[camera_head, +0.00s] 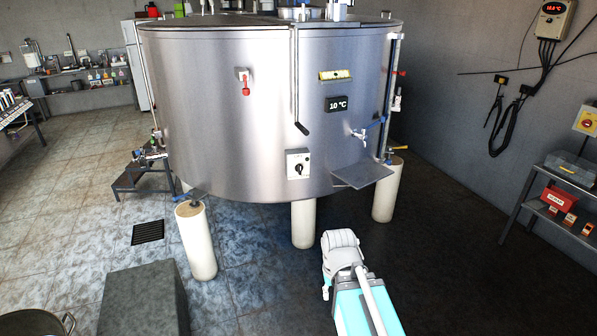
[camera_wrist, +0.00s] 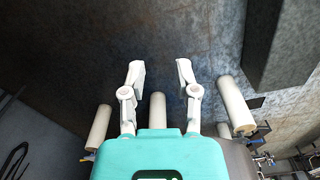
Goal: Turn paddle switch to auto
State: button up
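A light grey switch box (camera_head: 298,163) with a black rotary knob is on the lower front of the big steel tank (camera_head: 220,100). It looks like the paddle switch; its markings and the knob's setting are too small to read. My gripper (camera_wrist: 159,72) shows in the wrist view with its two white fingers spread apart and nothing between them. In the head view my arm is low in front of the tank, well below the switch box and apart from it; the fingers cannot be made out there. The switch box is not seen in the wrist view.
The tank stands on pale round legs (camera_head: 303,225). A drip shelf (camera_head: 362,173) and blue-handled tap (camera_head: 368,128) jut out right of the switch box. A grey block (camera_head: 143,300) is at lower left, and a shelf (camera_head: 560,222) at right. Floor before the tank is mostly clear.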

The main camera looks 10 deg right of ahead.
aim_at(298, 168)
jog(key=z, duration=0.05)
jog(key=k, duration=0.65)
jog(key=u, duration=0.3)
jog(key=i, duration=1.7)
jog(key=z, duration=0.4)
